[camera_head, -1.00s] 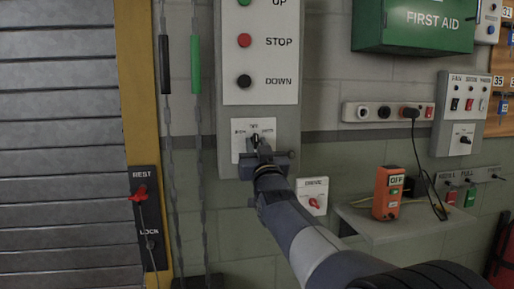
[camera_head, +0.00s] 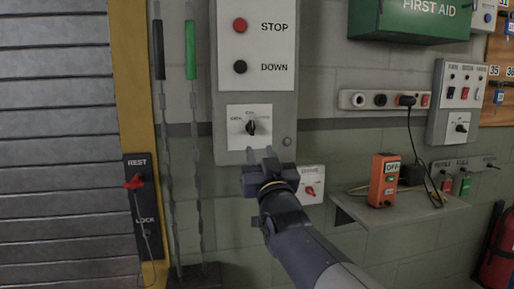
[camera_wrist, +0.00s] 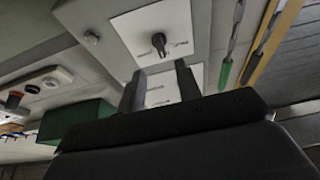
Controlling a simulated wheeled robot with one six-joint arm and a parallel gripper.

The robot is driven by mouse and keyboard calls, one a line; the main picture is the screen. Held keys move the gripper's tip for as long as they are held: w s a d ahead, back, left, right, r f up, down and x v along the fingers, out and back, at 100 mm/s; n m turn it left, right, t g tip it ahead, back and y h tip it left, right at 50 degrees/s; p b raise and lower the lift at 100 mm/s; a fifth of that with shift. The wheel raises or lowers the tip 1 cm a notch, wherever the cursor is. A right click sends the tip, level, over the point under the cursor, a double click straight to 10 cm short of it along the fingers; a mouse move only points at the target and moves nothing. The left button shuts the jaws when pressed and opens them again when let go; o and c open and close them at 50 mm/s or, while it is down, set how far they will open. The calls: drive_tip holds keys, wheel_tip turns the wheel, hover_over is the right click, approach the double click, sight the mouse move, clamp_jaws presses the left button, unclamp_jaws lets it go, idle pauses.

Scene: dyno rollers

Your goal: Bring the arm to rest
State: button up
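My gripper (camera_head: 261,156) is in front of the wall, just below the black rotary knob (camera_head: 251,128) on the white plate of the grey control panel. Its two fingers are apart with nothing between them. In the wrist view my gripper (camera_wrist: 159,88) also shows two spread fingers, and the knob (camera_wrist: 159,42) stands clear beyond them. The knob's pointer looks about upright; the small labels around it are too blurred to read fully. My arm reaches up from the lower right.
The panel has a red STOP button (camera_head: 240,26) and a black DOWN button (camera_head: 240,67). A red switch (camera_head: 310,191) is close right of my gripper. A shelf (camera_head: 400,212) holds an orange box (camera_head: 384,180). Chains hang left, beside the REST/LOCK plate (camera_head: 144,205).

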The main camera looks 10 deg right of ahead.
sight(252, 131)
drive_tip(key=shift+v, duration=0.8)
drive_tip(key=shift+w, duration=0.15)
drive_tip(key=p+x, duration=0.2)
drive_tip(key=x, duration=0.8)
drive_tip(key=shift+w+r, duration=0.25)
drive_tip(key=shift+w, duration=0.1)
drive_tip(key=shift+s, duration=0.1)
